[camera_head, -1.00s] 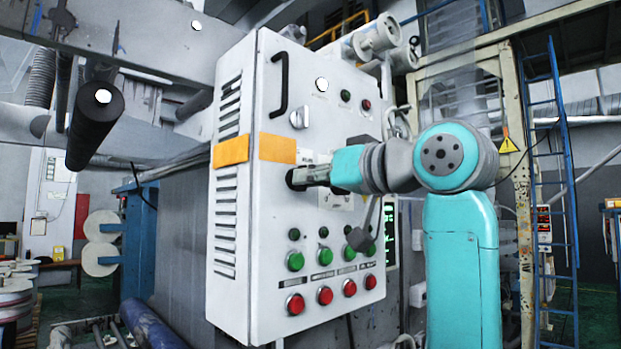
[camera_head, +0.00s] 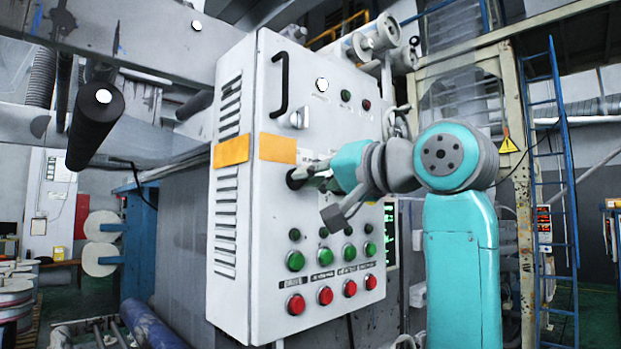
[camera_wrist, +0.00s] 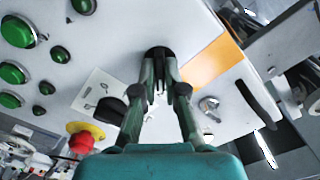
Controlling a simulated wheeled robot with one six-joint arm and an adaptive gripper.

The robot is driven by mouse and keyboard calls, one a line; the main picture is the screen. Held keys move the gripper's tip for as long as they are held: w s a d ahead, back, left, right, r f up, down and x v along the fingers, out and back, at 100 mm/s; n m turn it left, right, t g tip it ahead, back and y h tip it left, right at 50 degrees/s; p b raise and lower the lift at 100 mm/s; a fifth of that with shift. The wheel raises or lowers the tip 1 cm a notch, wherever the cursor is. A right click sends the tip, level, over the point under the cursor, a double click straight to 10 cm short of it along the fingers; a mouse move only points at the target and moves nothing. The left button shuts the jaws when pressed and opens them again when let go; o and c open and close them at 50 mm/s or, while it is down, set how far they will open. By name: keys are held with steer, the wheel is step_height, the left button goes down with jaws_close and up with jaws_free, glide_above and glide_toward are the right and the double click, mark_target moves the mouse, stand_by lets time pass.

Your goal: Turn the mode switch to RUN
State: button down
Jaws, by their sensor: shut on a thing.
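The mode switch appears to be the dark round knob on the front of the white control cabinet (camera_head: 262,215), just below the orange strip. In the wrist view the black knob (camera_wrist: 158,51) is partly covered by my fingertips. My gripper (camera_head: 303,173) reaches it from the right, with the fingers pointing at the panel. In the wrist view my gripper (camera_wrist: 160,72) is shut on the knob, its two fingers converging on it. The knob's pointer and position markings are hidden, so I cannot tell which mode it shows.
A second black knob (camera_wrist: 111,110) on a white plate and a red emergency button (camera_wrist: 82,142) on yellow lie close to the fingers. Green buttons (camera_head: 296,261) and red buttons (camera_head: 296,304) line the panel below. A black handle (camera_head: 279,85) and metal lock (camera_head: 299,118) are above.

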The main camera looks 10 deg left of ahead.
stand_by(0.4)
steer(key=c, duration=1.2)
jaws_free()
steer(key=shift+c, duration=0.2)
steer(key=shift+d, duration=0.1)
steer(key=v, duration=1.2)
steer(key=shift+f, duration=0.15)
